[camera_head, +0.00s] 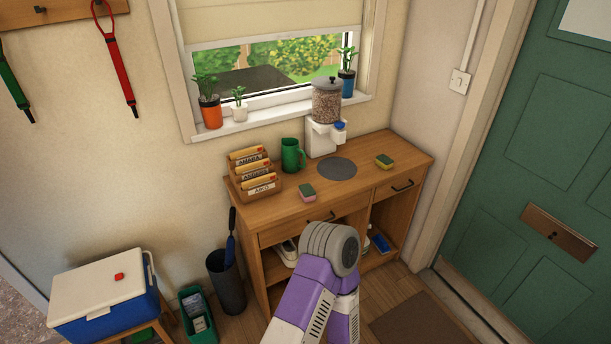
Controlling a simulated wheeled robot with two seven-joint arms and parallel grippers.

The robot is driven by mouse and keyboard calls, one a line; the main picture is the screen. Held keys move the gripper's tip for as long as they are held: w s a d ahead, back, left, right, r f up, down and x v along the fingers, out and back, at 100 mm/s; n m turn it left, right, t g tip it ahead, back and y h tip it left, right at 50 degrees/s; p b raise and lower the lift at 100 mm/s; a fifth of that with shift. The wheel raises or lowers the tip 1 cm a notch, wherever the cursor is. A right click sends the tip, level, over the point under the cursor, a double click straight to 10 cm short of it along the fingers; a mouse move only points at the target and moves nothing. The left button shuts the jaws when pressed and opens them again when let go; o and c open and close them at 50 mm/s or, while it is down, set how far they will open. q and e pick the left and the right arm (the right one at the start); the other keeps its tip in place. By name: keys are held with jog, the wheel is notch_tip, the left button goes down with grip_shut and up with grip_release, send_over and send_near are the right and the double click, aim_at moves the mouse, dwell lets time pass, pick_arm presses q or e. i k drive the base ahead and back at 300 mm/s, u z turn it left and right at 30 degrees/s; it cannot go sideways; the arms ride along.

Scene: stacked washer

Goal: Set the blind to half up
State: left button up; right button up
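The cream blind (265,18) hangs over the upper part of the window, and the top of the view cuts it off. Its lower edge runs level across the window, with clear glass (270,65) showing below it. A white wall switch (459,82) with a white conduit running up from it is on the wall right of the window. I see no cord on the blind. A purple and white arm link of mine with a grey rounded joint rises from the bottom middle. Neither of my grippers is in view.
A wooden sideboard (405,160) under the window bears a dispenser (326,103), a green mug (292,155), a letter rack (262,190) and sponges. Potted plants stand on the sill (255,120). A cool box (100,292) is lower left; a green door (545,130) is right.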

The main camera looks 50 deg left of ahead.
aim_at(220, 25)
jog(key=u, duration=1.25)
